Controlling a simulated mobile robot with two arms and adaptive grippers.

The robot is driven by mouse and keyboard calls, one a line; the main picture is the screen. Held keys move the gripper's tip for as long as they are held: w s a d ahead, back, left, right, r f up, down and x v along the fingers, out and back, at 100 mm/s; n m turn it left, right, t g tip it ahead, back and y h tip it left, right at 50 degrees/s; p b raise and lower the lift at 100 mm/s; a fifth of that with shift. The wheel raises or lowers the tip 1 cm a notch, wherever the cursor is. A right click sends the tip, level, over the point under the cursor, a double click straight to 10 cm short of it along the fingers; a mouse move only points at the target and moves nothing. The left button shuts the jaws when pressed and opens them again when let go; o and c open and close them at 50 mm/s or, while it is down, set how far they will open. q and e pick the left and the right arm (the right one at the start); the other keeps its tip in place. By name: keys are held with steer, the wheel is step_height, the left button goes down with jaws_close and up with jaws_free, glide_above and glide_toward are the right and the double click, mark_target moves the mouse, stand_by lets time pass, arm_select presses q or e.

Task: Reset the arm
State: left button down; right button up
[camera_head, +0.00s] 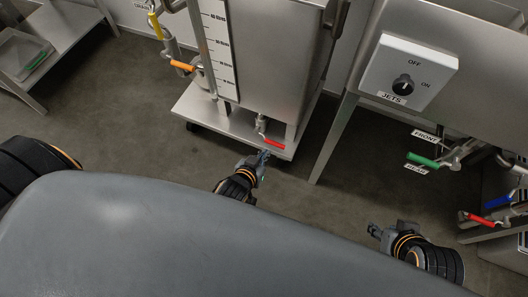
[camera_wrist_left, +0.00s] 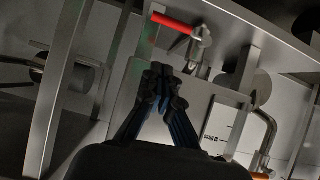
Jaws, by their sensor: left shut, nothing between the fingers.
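My left gripper (camera_head: 263,156) is in front of the steel tank's lower front edge in the head view, just below a red-handled valve (camera_head: 272,141). In the left wrist view its fingers (camera_wrist_left: 160,72) are shut together with nothing between them. The red valve handle (camera_wrist_left: 173,23) shows above the fingertips there, and the fingers look apart from it. My right gripper (camera_head: 376,231) is at the lower right in the head view, over the floor. It is small and seen from above, so its finger opening is unclear.
The steel tank (camera_head: 270,60) with a litre scale stands on a low base (camera_head: 200,112). A switch box (camera_head: 408,73) labelled JETS is at the upper right. Green (camera_head: 422,160), red (camera_head: 480,219) and blue (camera_head: 497,201) valve handles stick out on the right. Open floor (camera_head: 120,110) lies left.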

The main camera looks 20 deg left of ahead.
steer(key=shift+s+d+f, duration=0.1)
steer(key=shift+s, duration=0.2)
